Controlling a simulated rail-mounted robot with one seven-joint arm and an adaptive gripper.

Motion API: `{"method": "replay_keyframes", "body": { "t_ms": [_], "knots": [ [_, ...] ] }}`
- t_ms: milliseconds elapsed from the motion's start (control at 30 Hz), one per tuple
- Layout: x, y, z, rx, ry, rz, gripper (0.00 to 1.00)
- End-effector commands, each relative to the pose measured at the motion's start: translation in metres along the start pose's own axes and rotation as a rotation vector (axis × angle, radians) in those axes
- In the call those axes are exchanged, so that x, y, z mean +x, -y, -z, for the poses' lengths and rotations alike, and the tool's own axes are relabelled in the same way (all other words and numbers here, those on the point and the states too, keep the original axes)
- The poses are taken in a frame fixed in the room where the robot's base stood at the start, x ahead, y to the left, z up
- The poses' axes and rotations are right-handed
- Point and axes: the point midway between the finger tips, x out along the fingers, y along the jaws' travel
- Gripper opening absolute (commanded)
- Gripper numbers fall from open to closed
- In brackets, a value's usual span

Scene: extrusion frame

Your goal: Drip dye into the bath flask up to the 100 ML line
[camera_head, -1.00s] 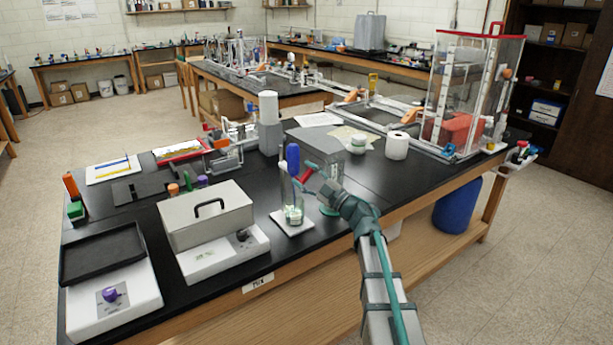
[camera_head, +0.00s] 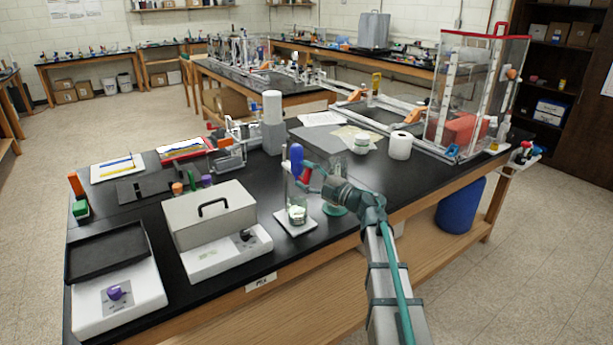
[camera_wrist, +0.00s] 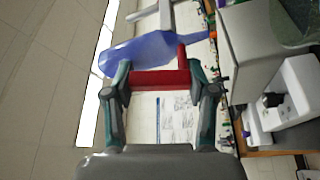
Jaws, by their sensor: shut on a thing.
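My gripper (camera_head: 307,172) is shut on the red holder (camera_head: 305,175) of a dropper with a blue bulb (camera_head: 296,153). In the wrist view the red piece (camera_wrist: 160,80) spans my two fingers (camera_wrist: 160,88), with the translucent blue bulb (camera_wrist: 150,50) beyond it. The bulb is upright above a clear glass vessel (camera_head: 297,213) with a pale label, which seems to be the bath flask. It stands on a white square plate (camera_head: 294,224) near the bench's front edge. The dropper's tip, the liquid level and the 100 ML line are too small to make out.
A green-based glass vessel (camera_head: 334,209) stands just right of the plate, close to my gripper. A grey lidded box (camera_head: 212,212) on a white unit is to the left. A tall grey-white column (camera_head: 272,122) stands behind. Bare black bench lies right of my gripper.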

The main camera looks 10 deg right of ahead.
Motion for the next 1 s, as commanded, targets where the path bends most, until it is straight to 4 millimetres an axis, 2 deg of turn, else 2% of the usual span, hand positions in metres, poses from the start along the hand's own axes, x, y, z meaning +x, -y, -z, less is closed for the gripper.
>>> {"method": "replay_keyframes", "body": {
  "t_ms": [167,200,333,367,767,867,1000],
  "knots": [
    [0.000,-0.001,0.000,0.001,0.001,-0.002,0.22],
    [0.000,-0.001,0.000,0.001,0.001,-0.002,0.58],
    [0.000,-0.001,0.000,0.001,0.000,-0.002,0.80],
    [0.000,-0.001,0.000,0.001,0.000,-0.002,0.82],
    [-0.005,0.000,0.000,0.002,0.001,-0.001,0.82],
    [-0.015,0.000,0.000,0.002,0.002,-0.002,0.82],
    [-0.038,0.000,0.001,0.002,0.003,-0.002,0.82]
  ]
}}
